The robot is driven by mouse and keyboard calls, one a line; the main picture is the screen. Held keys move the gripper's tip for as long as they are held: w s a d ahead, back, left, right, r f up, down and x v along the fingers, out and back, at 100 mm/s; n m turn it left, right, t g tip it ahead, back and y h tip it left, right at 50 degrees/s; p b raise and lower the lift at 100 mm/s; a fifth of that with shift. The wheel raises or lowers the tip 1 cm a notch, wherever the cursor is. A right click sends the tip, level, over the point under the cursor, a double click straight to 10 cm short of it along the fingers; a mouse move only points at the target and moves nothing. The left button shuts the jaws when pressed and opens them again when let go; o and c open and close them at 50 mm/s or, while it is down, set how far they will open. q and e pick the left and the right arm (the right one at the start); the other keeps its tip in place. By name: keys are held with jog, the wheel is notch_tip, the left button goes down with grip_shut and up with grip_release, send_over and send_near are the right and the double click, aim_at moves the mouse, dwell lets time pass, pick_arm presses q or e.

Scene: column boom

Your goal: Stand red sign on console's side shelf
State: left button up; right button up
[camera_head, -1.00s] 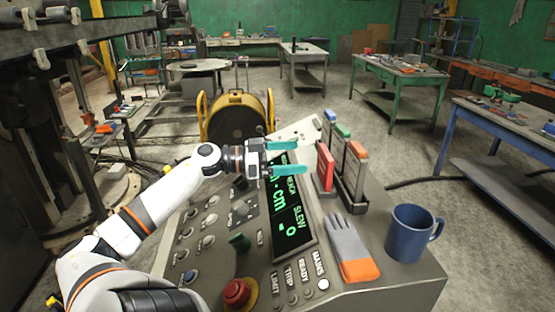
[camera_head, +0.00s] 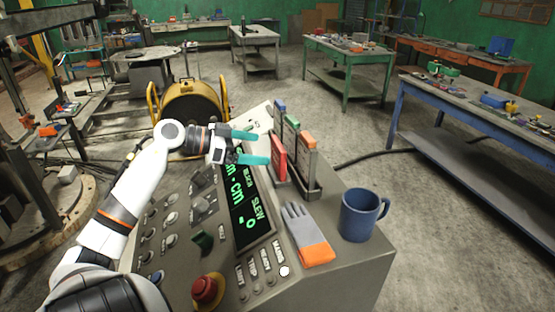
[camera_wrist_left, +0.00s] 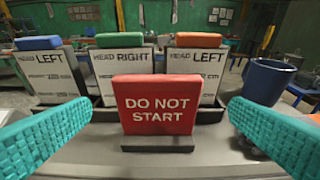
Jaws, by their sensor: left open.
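The red sign (camera_head: 279,157) stands upright on the console's side shelf, in front of the rack of cards. In the left wrist view the red sign (camera_wrist_left: 158,103) faces me, reads "DO NOT START" and sits on a dark base. My left gripper (camera_head: 256,148) is open, with teal fingers pointing toward the sign. In the left wrist view its fingers (camera_wrist_left: 150,135) are at either side of the sign, with gaps between, and nothing is held. The console (camera_head: 175,255) carries a green-lit display beside the shelf. My right gripper is not in view.
A rack (camera_head: 313,190) behind the sign holds upright cards with blue, green and orange tops. A grey and orange glove (camera_head: 308,236) and a blue mug (camera_head: 359,216) are on the console's near right. A red button (camera_head: 206,289) is at the front. A yellow reel (camera_head: 190,103) stands beyond.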

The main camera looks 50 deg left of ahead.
aim_at(275, 151)
pick_arm(q)
jog(key=shift+x, duration=0.95)
jog(key=shift+w+d+f+p, duration=0.1)
jog(key=shift+w+d+p, duration=0.2)
jog(key=shift+w+p, duration=0.35)
jog(key=p+x, duration=0.1)
jog(key=x, duration=0.2)
jog(key=shift+w+f, duration=0.15)
jog(key=shift+f, duration=0.15)
jog(key=shift+w+d+f, duration=0.15)
jog(key=shift+w+f, duration=0.05)
jog(key=shift+w, duration=0.05)
jog(key=shift+s, duration=0.15)
jog(key=c, duration=0.9)
